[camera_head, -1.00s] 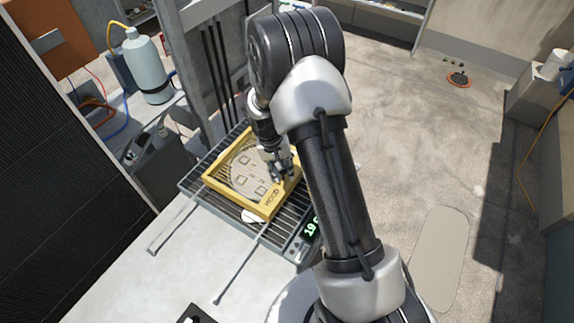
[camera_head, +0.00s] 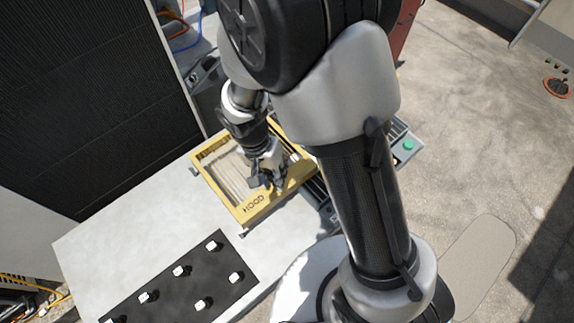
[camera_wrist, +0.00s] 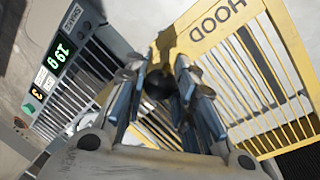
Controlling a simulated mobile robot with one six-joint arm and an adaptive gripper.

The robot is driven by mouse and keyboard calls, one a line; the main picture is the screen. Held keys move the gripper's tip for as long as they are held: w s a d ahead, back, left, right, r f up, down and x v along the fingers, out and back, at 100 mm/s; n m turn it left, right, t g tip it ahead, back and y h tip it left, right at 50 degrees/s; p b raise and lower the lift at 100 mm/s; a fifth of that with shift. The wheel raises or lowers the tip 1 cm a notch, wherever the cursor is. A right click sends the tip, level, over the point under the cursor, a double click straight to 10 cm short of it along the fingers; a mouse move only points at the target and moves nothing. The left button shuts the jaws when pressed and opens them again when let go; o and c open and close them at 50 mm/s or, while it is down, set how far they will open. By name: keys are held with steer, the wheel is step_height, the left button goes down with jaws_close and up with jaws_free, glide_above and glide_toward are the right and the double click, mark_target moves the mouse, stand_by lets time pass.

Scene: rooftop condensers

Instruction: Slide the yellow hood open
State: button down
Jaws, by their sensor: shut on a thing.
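The yellow hood (camera_head: 246,211), a flat frame with bars and the word HOOD, lies over the pale bench on the left of the grille machine in the head view. The hood (camera_wrist: 205,45) fills the upper right of the wrist view. My gripper (camera_head: 268,180) is at the hood's near right side. In the wrist view my gripper (camera_wrist: 158,88) is shut around a dark round knob (camera_wrist: 157,86) at the hood's edge. The grille (camera_wrist: 72,88) shows on the left there, apart from the hood's lettered bar. My arm hides much of the machine in the head view.
A black mat (camera_head: 208,262) with several small white pieces lies on the pale bench (camera_head: 110,245) in front of the hood. A green button (camera_head: 408,145) shows on the machine behind my arm. A dark ribbed panel (camera_head: 80,90) stands at the left. Open floor lies right.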

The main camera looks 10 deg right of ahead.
steer(key=shift+s+a, duration=0.25)
steer(key=shift+a, duration=0.15)
steer(key=c, duration=1.3)
jaws_free()
steer(key=shift+r, duration=0.15)
step_height(320, 180, up, 12)
steer(key=a, duration=0.2)
steer(key=shift+w+f, duration=0.2)
steer(key=shift+w, duration=0.25)
